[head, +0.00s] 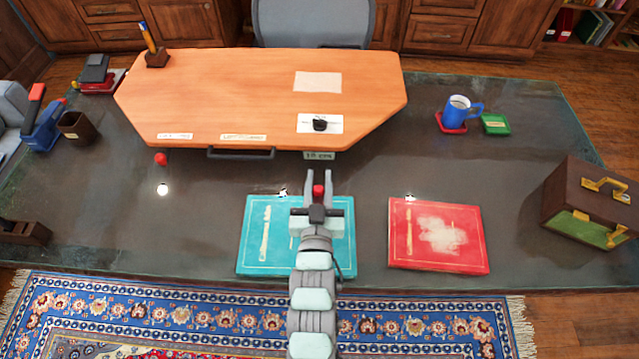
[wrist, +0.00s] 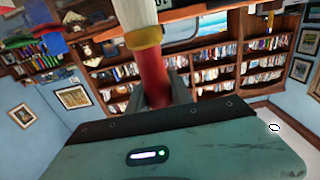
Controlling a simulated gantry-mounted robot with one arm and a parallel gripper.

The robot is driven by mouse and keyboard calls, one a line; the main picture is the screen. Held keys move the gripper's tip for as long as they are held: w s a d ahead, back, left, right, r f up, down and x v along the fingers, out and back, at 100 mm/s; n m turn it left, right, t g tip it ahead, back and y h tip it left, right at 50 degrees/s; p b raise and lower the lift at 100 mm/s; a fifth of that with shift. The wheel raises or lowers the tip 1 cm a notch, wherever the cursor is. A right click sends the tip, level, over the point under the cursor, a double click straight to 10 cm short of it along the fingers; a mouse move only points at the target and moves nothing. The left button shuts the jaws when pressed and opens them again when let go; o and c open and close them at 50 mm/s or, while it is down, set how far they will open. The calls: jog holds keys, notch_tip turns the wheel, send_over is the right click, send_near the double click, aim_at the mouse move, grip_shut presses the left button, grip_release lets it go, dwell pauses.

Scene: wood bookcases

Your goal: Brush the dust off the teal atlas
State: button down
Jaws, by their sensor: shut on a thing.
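The teal atlas (head: 257,232) lies flat on the dark glass tabletop at the near middle, with a gold stripe at its left. My arm and gripper cover much of its middle and right, so any dust there is mostly hidden. My gripper (head: 319,184) is above the atlas's far edge, shut on a brush with a red handle (head: 318,191). In the wrist view the brush (wrist: 153,80) stands between the fingers, with a gold ferrule and pale bristles pointing away from the gripper. I cannot tell whether the brush touches anything.
A red book (head: 465,255) with a whitish dusty patch lies to the right. A brown case (head: 570,195) stands at the far right. A raised orange desk board (head: 230,90) fills the back. A blue mug (head: 457,112) stands at the right. Dark tabletop left of the atlas is free.

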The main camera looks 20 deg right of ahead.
jog(key=shift+r+p, duration=0.85)
jog(key=shift+r, duration=1.3)
